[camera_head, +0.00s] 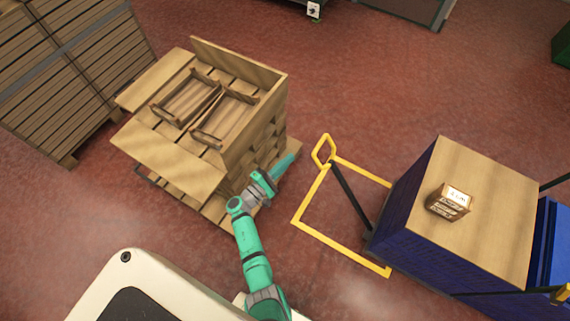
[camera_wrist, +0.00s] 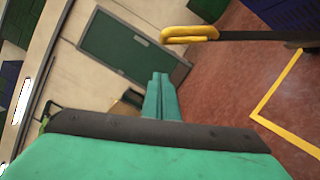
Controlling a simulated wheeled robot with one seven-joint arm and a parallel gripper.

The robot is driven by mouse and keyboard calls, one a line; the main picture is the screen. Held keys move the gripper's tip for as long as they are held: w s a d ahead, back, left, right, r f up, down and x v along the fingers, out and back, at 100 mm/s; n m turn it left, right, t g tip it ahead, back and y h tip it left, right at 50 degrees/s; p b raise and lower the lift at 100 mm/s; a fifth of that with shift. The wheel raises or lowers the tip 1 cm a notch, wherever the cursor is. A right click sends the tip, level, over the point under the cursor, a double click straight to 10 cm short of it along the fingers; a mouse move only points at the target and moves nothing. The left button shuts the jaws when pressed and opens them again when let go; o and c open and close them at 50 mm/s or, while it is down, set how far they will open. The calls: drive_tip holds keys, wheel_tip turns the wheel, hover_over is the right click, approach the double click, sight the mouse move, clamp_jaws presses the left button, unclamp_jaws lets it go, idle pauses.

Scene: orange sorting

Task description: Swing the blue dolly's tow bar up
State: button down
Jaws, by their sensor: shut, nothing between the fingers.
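The blue dolly (camera_head: 408,197) stands at the right in the head view. Its dark tow bar (camera_head: 350,197) reaches out from its near left side and ends in a yellow loop handle (camera_head: 323,151). In the wrist view the yellow handle (camera_wrist: 190,34) and the dark bar (camera_wrist: 252,36) lie across the upper right, beyond my fingertips. My green gripper (camera_head: 288,162) is shut and empty, to the left of the handle and apart from it. Its closed fingers also show in the wrist view (camera_wrist: 160,88). I cannot tell the bar's exact angle to the floor.
A yellow floor outline (camera_head: 331,247) surrounds the tow bar's area. A pallet of wooden crates (camera_head: 165,150) stands close to my gripper on the left. A small labelled box (camera_head: 448,203) sits on the dolly's wooden top. Red floor is free beyond the handle.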

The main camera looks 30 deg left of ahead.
drive_tip(key=w+d+r, duration=0.2)
drive_tip(key=w+d, duration=0.3)
drive_tip(key=shift+w+d, duration=0.15)
drive_tip(key=shift+w, duration=0.15)
drive_tip(key=shift+r, duration=0.1)
idle(0.3)
